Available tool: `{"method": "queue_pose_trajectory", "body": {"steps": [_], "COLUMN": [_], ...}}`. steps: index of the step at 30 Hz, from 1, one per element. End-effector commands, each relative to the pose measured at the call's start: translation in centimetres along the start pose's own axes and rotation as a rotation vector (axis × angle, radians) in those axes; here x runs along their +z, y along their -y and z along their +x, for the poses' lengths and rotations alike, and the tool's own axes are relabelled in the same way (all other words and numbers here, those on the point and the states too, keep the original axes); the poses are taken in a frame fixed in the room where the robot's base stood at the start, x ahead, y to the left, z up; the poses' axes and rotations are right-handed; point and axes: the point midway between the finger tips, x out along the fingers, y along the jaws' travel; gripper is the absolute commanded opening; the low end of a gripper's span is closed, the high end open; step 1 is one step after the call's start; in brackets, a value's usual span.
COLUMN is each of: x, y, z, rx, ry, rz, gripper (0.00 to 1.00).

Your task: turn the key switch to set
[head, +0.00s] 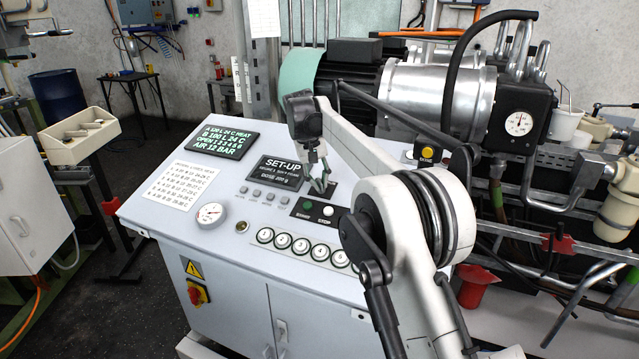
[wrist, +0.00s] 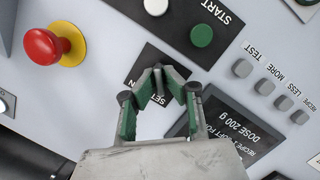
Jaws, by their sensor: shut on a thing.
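The key switch's black plate (head: 333,187) is on the top of the light grey control panel, right of the screen reading SET-UP (head: 283,168). In the wrist view the plate (wrist: 148,62) shows the letters SET and part of a second label. My gripper (head: 321,186) is down at this plate. In the wrist view its green-padded fingers (wrist: 161,85) are closed together over the plate, shut on the key.
A green button (head: 307,205) and a white button (head: 328,210) sit just in front of the switch. A red emergency stop (wrist: 48,46) on a yellow base is on the panel. A row of numbered buttons (head: 301,246) lines the front edge. Large machinery (head: 430,95) stands behind.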

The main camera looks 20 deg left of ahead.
Motion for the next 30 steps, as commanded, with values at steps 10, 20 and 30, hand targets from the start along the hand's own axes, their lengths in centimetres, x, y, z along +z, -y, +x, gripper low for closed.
{"method": "queue_pose_trajectory", "body": {"steps": [10,20,30], "x": [-0.05,-0.05,-0.03], "y": [0.04,0.03,0.03], "z": [-0.07,-0.08,-0.03], "rx": [0.015,0.016,0.015], "ry": [-0.002,-0.002,-0.001], "rz": [-0.064,-0.065,-0.064], "gripper": [0.00,0.00,0.25]}}
